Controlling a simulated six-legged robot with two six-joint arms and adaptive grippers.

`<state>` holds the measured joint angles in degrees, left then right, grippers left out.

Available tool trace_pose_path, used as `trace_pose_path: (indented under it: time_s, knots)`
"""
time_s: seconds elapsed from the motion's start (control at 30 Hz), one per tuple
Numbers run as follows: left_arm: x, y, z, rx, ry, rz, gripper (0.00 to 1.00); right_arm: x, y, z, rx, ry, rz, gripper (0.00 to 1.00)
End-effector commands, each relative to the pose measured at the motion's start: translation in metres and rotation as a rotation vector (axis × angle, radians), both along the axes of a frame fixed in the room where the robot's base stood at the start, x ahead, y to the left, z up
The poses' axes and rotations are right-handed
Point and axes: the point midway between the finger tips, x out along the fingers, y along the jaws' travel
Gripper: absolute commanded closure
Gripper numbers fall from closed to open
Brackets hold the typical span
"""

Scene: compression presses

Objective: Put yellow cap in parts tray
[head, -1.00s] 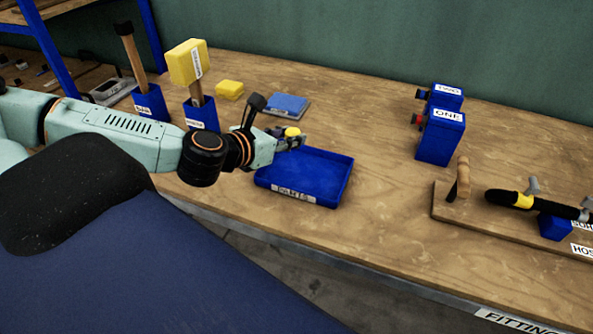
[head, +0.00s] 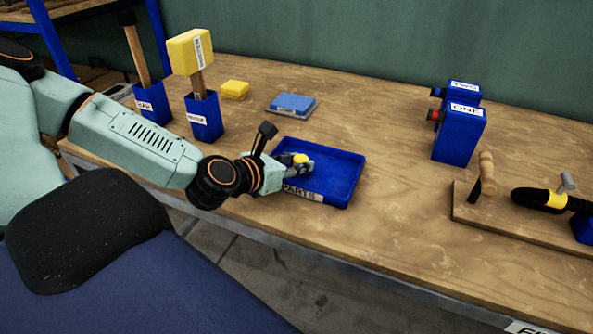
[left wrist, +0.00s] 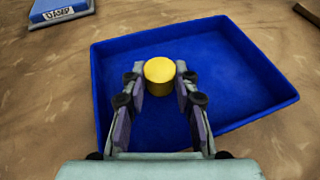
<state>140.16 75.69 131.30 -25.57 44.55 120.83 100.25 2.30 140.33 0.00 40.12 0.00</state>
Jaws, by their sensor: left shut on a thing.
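The yellow cap (left wrist: 159,71) is a small round piece held between the fingertips of my left gripper (left wrist: 160,90), which is shut on it. In the head view the cap (head: 301,159) and the left gripper (head: 297,163) are over the left part of the blue parts tray (head: 345,172). In the left wrist view the tray (left wrist: 235,70) lies open and empty beneath the cap. Whether the cap touches the tray floor cannot be told. My right gripper is not in view.
A blue block on a grey plate (head: 291,104) and a yellow block (head: 234,90) lie behind the tray. A yellow-headed mallet (head: 187,55) stands in a blue holder to the left. Blue boxes labelled ONE (head: 458,135) and TWO (head: 464,90) stand right. The bench between is clear.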

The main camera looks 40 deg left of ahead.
Motion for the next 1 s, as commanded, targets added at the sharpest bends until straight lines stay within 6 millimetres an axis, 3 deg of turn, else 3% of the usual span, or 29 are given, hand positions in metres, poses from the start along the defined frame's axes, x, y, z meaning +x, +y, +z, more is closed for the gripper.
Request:
trace_pose_path:
  time_s: [0.43,0.47,0.7,1.0]
  knots:
    - [0.0003,0.0002,-0.0055,-0.002,-0.002,0.002,0.85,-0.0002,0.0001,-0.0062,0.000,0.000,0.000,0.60]
    - [0.0003,0.0001,-0.0047,-0.001,-0.002,0.000,0.69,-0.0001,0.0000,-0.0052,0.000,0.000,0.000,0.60]
    - [0.0002,0.0002,-0.0041,-0.001,-0.001,0.001,0.48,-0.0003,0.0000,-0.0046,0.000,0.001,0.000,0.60]
    - [0.0003,0.0002,-0.0035,-0.001,-0.001,0.000,0.48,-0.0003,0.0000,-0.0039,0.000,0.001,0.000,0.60]
